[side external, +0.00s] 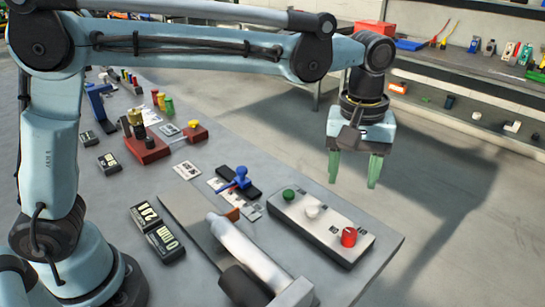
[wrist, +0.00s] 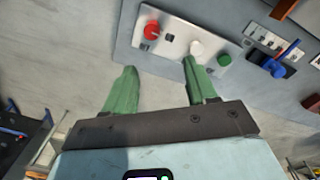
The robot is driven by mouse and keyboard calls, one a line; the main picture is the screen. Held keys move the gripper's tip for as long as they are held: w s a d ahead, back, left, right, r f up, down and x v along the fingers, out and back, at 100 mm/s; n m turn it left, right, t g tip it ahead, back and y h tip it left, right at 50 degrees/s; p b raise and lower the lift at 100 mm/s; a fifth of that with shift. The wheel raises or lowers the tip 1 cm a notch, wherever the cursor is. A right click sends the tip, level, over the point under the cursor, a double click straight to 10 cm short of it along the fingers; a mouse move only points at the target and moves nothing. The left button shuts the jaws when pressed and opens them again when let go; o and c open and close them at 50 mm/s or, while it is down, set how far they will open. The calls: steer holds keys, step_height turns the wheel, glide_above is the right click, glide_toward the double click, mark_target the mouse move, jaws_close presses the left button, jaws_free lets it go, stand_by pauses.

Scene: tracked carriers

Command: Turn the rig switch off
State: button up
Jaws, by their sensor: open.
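A pale control box (side external: 329,232) lies near the bench's right edge, with a green knob (side external: 288,195), a white knob (side external: 312,211) and a red knob (side external: 348,237) in a row. In the wrist view, the red knob (wrist: 152,31) is upper left, the white knob (wrist: 196,47) and green knob (wrist: 224,60) to its right. A blue lever (side external: 242,177) on a black base stands behind the box. I cannot tell which of these is the rig switch. My gripper (side external: 352,184) is open and empty, green fingers pointing down, raised beyond the box's far side and apart from the knobs.
The grey bench (side external: 385,250) holds a red block with fittings (side external: 147,147), black label blocks (side external: 165,243) and a large white cylinder (side external: 248,257) close to the box. A shelf (side external: 470,70) with tools stands behind. Open floor (side external: 440,190) lies right of the bench.

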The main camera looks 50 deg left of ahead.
mark_target(350, 232)
steer(key=shift+n+g, duration=0.3)
steer(key=f, duration=0.4)
steer(key=d+f, duration=0.1)
steer(key=f, duration=0.3)
steer(key=d+f, duration=0.1)
steer(key=f, duration=0.4)
steer(key=shift+w, duration=0.1)
steer(key=c, duration=1.1)
steer(key=shift+o, duration=0.2)
